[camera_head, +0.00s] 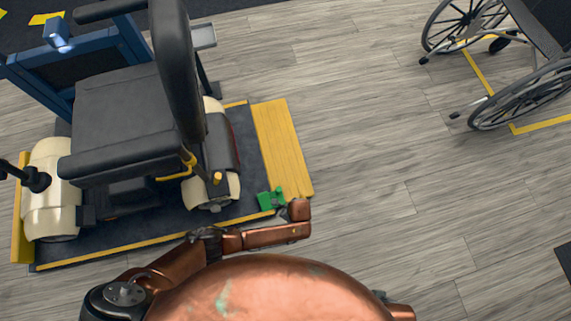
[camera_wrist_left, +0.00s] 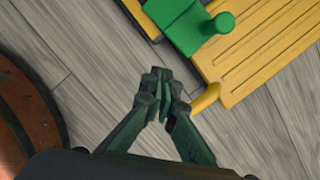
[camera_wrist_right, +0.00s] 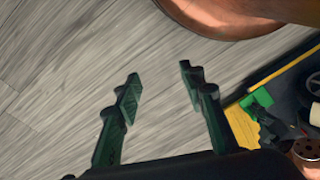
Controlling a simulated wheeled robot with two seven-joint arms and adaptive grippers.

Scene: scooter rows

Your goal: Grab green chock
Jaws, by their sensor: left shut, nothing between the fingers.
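The green chock (camera_head: 270,199) is at the front right corner of the dark platform, beside the yellow ramp. In the left wrist view the chock (camera_wrist_left: 188,24), with a round knob, is at the top, ahead of my left gripper (camera_wrist_left: 159,78). That gripper is shut and empty, over the floor short of the chock, and apart from it in the picture. In the right wrist view the chock (camera_wrist_right: 256,102) is at the right edge, away from my right gripper (camera_wrist_right: 158,80), which is open and empty over bare floor. Neither gripper's fingers can be made out in the head view.
A mobility scooter with a black seat (camera_head: 115,115) and cream wheel covers (camera_head: 52,188) stands on the platform. The yellow ramp (camera_head: 280,145) lies along the platform's right side. A wheelchair (camera_head: 535,95) stands at the upper right. The wooden floor between is clear.

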